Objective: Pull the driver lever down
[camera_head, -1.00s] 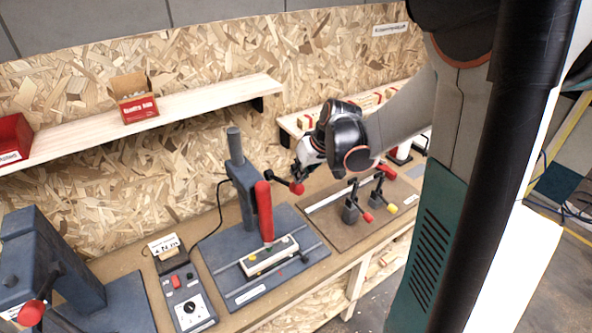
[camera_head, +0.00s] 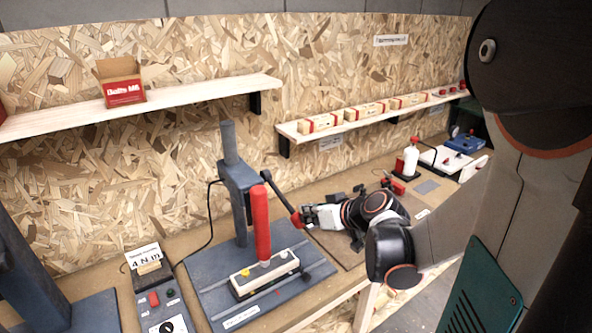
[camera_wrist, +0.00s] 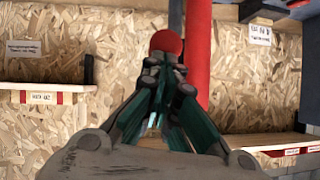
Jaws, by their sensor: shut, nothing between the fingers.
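The driver stand (camera_head: 238,200) is a blue-grey post on a base plate, with a red driver (camera_head: 262,225) hanging upright over a pale block (camera_head: 265,275). Its lever (camera_head: 280,194) is a dark rod slanting down to the right, ending in a red ball knob (camera_head: 296,219). My gripper (camera_head: 306,216) is shut and empty, right at the knob. In the wrist view the red knob (camera_wrist: 166,41) is just beyond my gripper's tips (camera_wrist: 165,60), with the red driver (camera_wrist: 197,45) behind to the right. I cannot tell whether the fingers touch the knob.
A control box (camera_head: 163,308) and a "4 N m" sign (camera_head: 144,256) stand left of the base plate. Another blue-grey stand (camera_head: 25,265) is at the far left. Shelves with a red box (camera_head: 123,88) and several wooden blocks (camera_head: 365,112) run along the wall behind.

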